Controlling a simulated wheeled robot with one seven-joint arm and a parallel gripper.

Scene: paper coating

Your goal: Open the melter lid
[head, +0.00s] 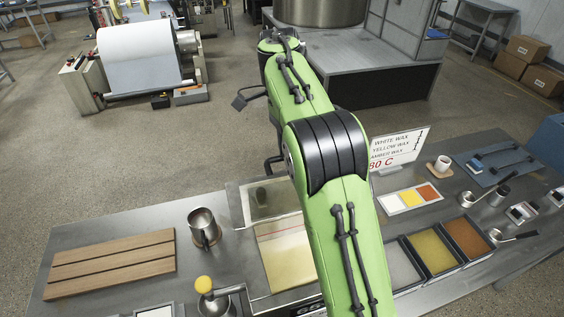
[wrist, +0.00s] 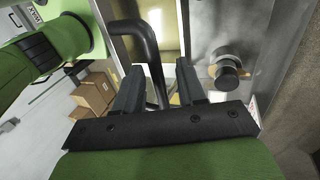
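The melter (head: 285,255) sits mid-table, with a pale yellow surface showing in its opening. A framed steel panel with a reflective face, which looks like its lid (head: 262,203), stands raised at its back edge. A dark bent bar handle (head: 274,163) shows beside my arm. In the wrist view, the bent handle (wrist: 153,62) passes between the two fingers of my gripper (wrist: 160,85). The fingers are apart, with a gap beside the bar; firm contact cannot be made out. In the head view my green arm hides the gripper and the melter's right side.
A steel mug (head: 205,228) and a wooden slatted board (head: 112,265) are on the left. Wax trays (head: 432,250) and a sign (head: 400,148) lie right of my arm. Cardboard boxes (wrist: 95,92) show behind my gripper.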

